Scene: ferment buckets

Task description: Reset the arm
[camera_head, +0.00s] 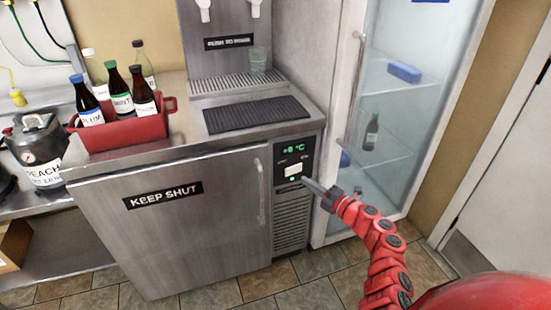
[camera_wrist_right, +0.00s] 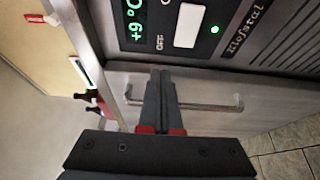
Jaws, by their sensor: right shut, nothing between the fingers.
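My right arm (camera_head: 380,245) is red and jointed and reaches in from the lower right in the head view. Its dark gripper (camera_head: 308,184) is in front of the control panel (camera_head: 293,160) of the steel cooler. In the right wrist view the gripper's fingers (camera_wrist_right: 160,75) are together with nothing between them. My left gripper is not in view.
The steel cooler door (camera_head: 180,225) is closed and has a KEEP SHUT label. A red crate (camera_head: 125,133) of bottles stands on top, left of a black mat (camera_head: 256,114). A glass-door fridge (camera_head: 410,100) stands to the right. Tiled floor (camera_head: 310,295) lies in front.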

